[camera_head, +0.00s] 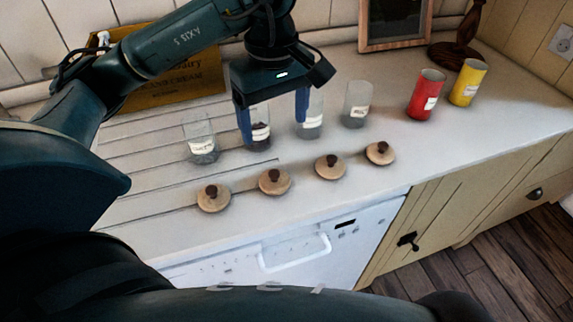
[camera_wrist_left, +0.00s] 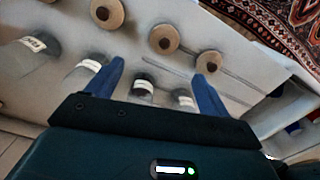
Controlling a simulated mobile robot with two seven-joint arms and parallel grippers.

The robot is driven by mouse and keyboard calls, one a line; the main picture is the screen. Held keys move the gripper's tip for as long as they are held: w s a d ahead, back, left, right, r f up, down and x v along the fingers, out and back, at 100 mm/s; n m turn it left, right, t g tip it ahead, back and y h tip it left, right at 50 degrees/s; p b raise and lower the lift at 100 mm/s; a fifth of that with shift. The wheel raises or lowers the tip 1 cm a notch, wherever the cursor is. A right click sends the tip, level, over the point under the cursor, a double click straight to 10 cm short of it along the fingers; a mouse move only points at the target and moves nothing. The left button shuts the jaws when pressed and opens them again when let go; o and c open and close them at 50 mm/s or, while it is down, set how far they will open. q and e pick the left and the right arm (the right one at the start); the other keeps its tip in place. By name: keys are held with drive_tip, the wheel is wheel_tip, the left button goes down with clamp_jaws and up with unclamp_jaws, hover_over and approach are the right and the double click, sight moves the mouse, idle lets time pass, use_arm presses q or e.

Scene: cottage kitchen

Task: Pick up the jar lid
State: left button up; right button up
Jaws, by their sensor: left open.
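Four round pale wooden lids with dark knobs lie in a row on the white counter in the head view: the first lid (camera_head: 213,199), second lid (camera_head: 274,182), third lid (camera_head: 330,168) and fourth lid (camera_head: 380,154). Three show at the top of the wrist view, one near its middle (camera_wrist_left: 164,40). Several open glass jars with white labels stand behind the lids, including a leftmost jar (camera_head: 200,140) and a rightmost jar (camera_head: 356,105). My left gripper (camera_head: 275,131) is open and empty, fingers down above the middle jars, behind the lids. My right gripper is not in view.
A red canister (camera_head: 426,95) and a yellow canister (camera_head: 468,83) stand at the right. A wooden box (camera_head: 175,83) and a picture frame (camera_head: 395,22) stand against the wall. The counter's front edge runs close before the lids. The counter right of the lids is clear.

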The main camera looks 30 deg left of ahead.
use_arm(q)
hover_over(274, 172)
wheel_tip(274, 172, down, 7)
drive_tip(key=shift+w+r, duration=0.1)
drive_tip(key=shift+r, duration=0.05)
wheel_tip(274, 172, down, 6)
drive_tip(key=shift+r+p, duration=0.25)
drive_tip(key=shift+p, duration=0.2)
drive_tip(key=shift+f, duration=0.25)
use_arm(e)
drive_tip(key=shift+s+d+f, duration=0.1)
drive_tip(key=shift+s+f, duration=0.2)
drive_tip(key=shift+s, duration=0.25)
use_arm(q)
drive_tip(key=shift+c, duration=0.3)
drive_tip(key=c, duration=1)
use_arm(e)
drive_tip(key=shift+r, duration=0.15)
